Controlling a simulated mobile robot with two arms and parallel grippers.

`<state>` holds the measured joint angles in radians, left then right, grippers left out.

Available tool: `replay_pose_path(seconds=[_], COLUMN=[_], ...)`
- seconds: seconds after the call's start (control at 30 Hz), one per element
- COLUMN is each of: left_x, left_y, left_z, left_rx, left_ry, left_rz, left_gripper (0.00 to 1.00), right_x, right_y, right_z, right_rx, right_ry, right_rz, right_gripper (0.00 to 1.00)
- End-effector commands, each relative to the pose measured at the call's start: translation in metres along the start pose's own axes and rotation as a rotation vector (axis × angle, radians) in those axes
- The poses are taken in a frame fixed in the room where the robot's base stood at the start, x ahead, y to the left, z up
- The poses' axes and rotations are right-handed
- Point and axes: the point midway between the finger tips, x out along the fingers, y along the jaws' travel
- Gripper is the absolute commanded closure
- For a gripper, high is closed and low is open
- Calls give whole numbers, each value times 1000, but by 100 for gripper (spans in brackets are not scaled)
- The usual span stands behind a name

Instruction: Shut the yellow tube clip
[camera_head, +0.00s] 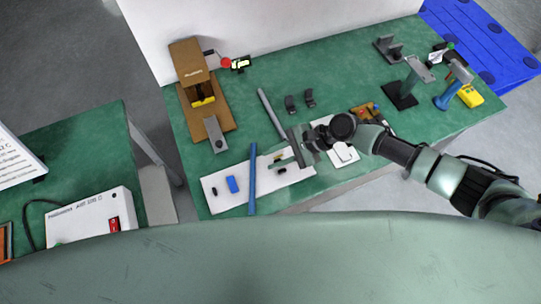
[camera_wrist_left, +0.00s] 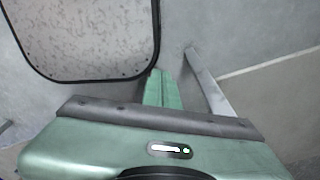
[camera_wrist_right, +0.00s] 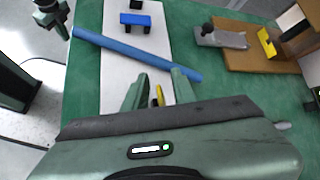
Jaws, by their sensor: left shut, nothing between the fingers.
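The yellow tube clip (camera_wrist_right: 159,95) shows as a small yellow and dark piece between the fingers of my right gripper (camera_wrist_right: 158,78) in the right wrist view. The fingers stand apart on either side of it; I cannot tell whether they touch it. In the head view my right gripper (camera_head: 283,157) is low over the right part of the white board (camera_head: 212,200) and partly hides the clip (camera_head: 278,158). Whether the clip is open or shut is too small to tell. My left gripper (camera_wrist_left: 161,76) is shut and empty in its wrist view, away from the bench.
A blue tube (camera_head: 252,180) lies across the white board, left of my right gripper. A blue clip (camera_head: 234,184) and a black clip (camera_head: 214,191) sit further left. A grey tube (camera_head: 270,110) lies behind. A wooden fixture (camera_head: 190,65) stands back left.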

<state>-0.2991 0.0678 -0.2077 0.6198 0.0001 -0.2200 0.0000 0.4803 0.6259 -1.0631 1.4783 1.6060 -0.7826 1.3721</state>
Motion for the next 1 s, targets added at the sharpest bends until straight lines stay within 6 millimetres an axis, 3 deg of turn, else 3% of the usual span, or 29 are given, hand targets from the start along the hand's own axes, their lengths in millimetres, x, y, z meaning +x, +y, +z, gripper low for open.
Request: replay_pose_path(seconds=[0.13,0.37,0.4,0.5,1.0], left_x=[-2,-2,-2,-2,5], left_y=[-18,-20,-19,-14,-7], left_z=[3,4,3,2,2], left_rx=[1,-2,-2,-4,-3], left_ry=[-4,-4,-4,-3,-2], left_rz=[-21,-24,-23,-17,-9], left_gripper=[100,100,100,100,100], right_x=[9,11,11,11,12], right_y=[0,0,0,0,5], right_z=[0,0,0,0,-1], right_rx=[0,-1,-1,-1,-54], right_ry=[1,1,1,1,-2], right_rz=[-1,0,0,0,-55], right_gripper=[74,74,76,100,100])
